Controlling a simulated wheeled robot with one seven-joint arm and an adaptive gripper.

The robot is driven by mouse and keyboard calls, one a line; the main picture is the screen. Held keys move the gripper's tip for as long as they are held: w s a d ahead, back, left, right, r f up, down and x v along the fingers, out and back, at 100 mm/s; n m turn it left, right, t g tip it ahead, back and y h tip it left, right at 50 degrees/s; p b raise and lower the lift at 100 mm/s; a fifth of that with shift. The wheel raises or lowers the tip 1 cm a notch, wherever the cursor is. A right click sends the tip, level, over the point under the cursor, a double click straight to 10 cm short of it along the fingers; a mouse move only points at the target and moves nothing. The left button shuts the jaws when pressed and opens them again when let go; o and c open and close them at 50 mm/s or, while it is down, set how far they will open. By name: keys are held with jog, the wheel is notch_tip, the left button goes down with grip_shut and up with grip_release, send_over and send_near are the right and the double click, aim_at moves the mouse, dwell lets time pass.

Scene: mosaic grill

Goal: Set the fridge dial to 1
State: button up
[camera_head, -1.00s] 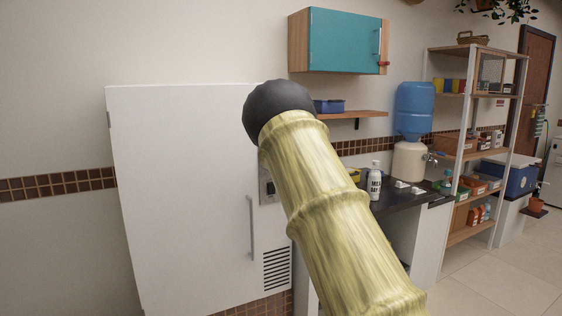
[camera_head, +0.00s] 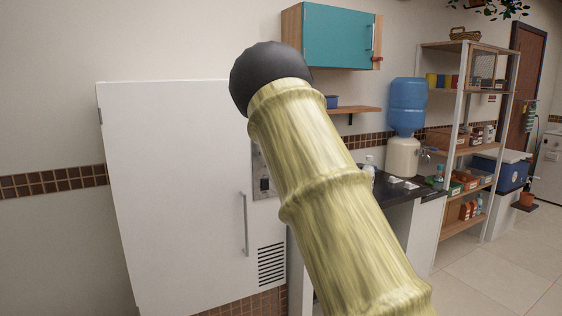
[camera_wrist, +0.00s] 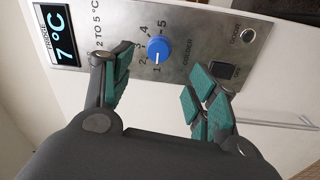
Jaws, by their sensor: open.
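The white fridge (camera_head: 175,200) stands at the left in the head view, with its metal control panel (camera_head: 263,183) partly behind my arm. In the wrist view, the panel (camera_wrist: 110,32) carries a blue round dial (camera_wrist: 158,50), with the numbers 1 to 5 around it. Any gap to the dial is hard to judge. The gripper is hidden behind my arm in the head view.
A display (camera_wrist: 63,38) reads 7 °C. A dark switch (camera_wrist: 224,72) and a round door button (camera_wrist: 248,35) share the panel. The fridge handle (camera_head: 245,223) sticks out below. A dark counter (camera_head: 395,190) and a shelf rack (camera_head: 455,140) stand to the right.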

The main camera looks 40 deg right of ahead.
jog(key=shift+s+a+f, duration=0.1)
jog(key=shift+s+a, duration=0.05)
jog(key=shift+s, duration=0.9)
jog(key=shift+f, duration=0.1)
